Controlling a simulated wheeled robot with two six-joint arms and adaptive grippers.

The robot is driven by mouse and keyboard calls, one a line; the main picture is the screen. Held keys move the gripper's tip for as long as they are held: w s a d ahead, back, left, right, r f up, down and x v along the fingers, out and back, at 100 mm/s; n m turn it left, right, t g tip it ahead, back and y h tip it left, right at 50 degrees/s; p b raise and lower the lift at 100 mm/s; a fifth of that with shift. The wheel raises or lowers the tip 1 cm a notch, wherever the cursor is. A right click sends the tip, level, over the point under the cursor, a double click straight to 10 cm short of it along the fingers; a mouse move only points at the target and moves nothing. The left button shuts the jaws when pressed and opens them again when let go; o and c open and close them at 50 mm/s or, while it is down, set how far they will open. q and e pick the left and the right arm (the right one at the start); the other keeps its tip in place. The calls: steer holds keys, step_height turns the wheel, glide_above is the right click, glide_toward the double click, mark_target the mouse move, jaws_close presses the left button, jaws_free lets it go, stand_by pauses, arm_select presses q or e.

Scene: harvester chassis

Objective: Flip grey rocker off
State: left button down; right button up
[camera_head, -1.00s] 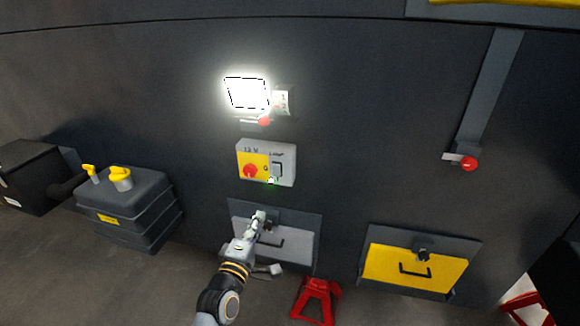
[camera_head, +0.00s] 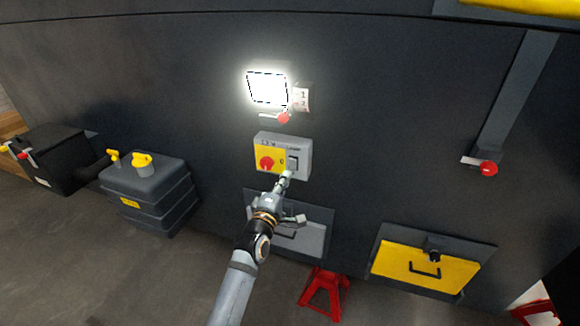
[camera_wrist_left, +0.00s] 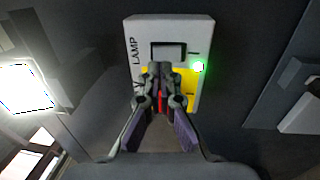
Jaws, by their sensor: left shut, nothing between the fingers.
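The grey rocker (camera_head: 293,160) sits on the right half of a grey switch box on the dark wall. In the left wrist view the rocker (camera_wrist_left: 168,51) is a grey rectangle beside the word LAMP. A small green light (camera_wrist_left: 199,66) glows near it. My left gripper (camera_head: 286,176) is shut and empty, its tips at the lower part of the box, just below the rocker. In the wrist view the fingertips (camera_wrist_left: 161,72) overlap the rocker's near edge; I cannot tell whether they touch it. My right gripper is not in view.
A red knob (camera_head: 266,163) sits on the yellow half of the box, left of the rocker. A brightly lit lamp (camera_head: 267,89) and a red-tipped lever (camera_head: 283,118) are above. A grey hatch (camera_head: 310,238) lies below, a yellow hatch (camera_head: 410,262) to the right.

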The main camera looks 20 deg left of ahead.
mark_target(294, 162)
arm_select(q)
steer(key=shift+w+r, duration=0.15)
steer(key=shift+w, duration=1.05)
steer(key=shift+w+r, duration=0.1)
steer(key=shift+w, duration=1.05)
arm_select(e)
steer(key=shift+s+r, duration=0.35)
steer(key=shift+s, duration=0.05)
arm_select(q)
steer(key=shift+w+d+r+p, duration=0.1)
steer(key=shift+w+r+p, duration=0.2)
steer(key=shift+r+p, duration=0.6)
steer(key=shift+s+f, duration=0.15)
steer(key=shift+f, duration=0.5)
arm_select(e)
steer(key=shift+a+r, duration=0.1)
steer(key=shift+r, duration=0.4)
